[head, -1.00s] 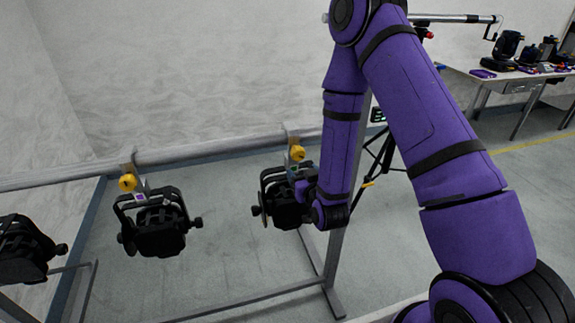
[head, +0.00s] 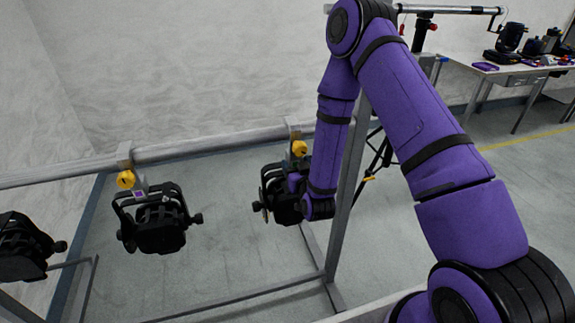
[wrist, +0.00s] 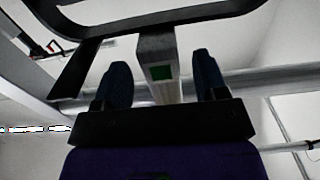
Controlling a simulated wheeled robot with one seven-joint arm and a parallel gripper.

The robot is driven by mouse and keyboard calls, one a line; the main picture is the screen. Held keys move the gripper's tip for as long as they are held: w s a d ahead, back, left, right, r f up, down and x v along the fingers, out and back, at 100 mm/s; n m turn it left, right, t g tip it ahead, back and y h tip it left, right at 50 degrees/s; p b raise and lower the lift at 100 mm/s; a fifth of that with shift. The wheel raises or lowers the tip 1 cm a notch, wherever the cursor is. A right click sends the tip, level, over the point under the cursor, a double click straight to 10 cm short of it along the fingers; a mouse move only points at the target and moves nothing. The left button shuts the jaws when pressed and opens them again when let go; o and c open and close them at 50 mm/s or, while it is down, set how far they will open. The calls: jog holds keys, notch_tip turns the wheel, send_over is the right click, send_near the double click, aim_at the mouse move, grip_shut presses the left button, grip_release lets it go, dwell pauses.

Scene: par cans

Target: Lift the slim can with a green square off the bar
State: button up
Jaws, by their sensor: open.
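The can (head: 271,197) hangs from the bar (head: 215,144) at the right, black with a yellow knob on its clamp. Its green square does not show in the head view. In the wrist view the green square (wrist: 161,72) sits on the end of a grey clamp piece (wrist: 156,48), with the can's black yoke (wrist: 190,16) above. My gripper (wrist: 163,78) is open, one blue finger on each side of the clamp piece, with visible gaps. In the head view my arm covers the can's right part and mostly hides the gripper.
Another black can (head: 157,222) with a purple square hangs at the middle left, and a third can (head: 22,247) shows at the left edge. A metal upright (head: 347,215) stands behind my forearm. A table (head: 500,78) with equipment stands at the back right.

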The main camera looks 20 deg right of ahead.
jog(key=w, duration=0.4)
jog(key=shift+a+r, duration=0.1)
jog(key=shift+r, duration=0.15)
grip_shut()
